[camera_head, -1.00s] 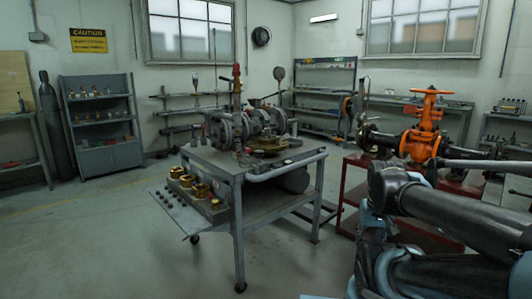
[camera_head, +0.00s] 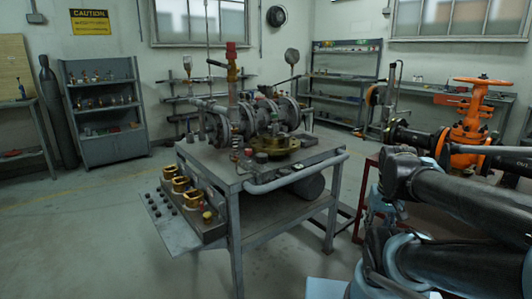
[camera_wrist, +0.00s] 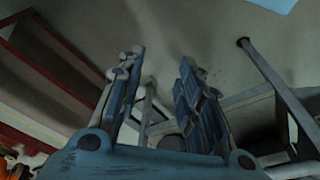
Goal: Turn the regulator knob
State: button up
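A grey metal cart (camera_head: 250,183) carries a flanged pipe and valve assembly (camera_head: 253,118). A brass round fitting (camera_head: 275,145) sits at its front right on the cart top. The front panel holds several brass pieces (camera_head: 180,184) and a small yellow and red knob (camera_head: 207,216). I cannot tell for sure which of these is the regulator knob. My gripper (camera_wrist: 160,85) is open and empty in the wrist view, with two blue fingers apart above the floor. It is apart from the cart's fittings, and its fingers are not clear in the head view.
An orange gate valve (camera_head: 468,125) stands on a red stand at the right, close to my arm. A grey shelf (camera_head: 103,112) and a gas cylinder (camera_head: 57,118) stand at the left wall. The floor left of the cart is clear.

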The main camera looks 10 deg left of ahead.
jog(key=shift+w+a, duration=0.15)
jog(key=shift+w, duration=0.15)
jog(key=shift+o, duration=1)
jog(key=o, duration=0.4)
jog(key=shift+a+r+n, duration=0.2)
jog(key=shift+r+n, duration=0.2)
jog(key=shift+r, duration=0.55)
jog(key=w+a+r+n, duration=0.3)
jog(key=w+r+n, duration=0.15)
jog(key=r, duration=0.25)
notch_tip(320, 180, up, 20)
jog(key=n+g, duration=0.2)
jog(key=n, duration=1.9)
send_over(261, 155)
notch_tip(261, 155, down, 17)
jog(key=shift+w+f, duration=0.1)
jog(key=shift+f, duration=0.05)
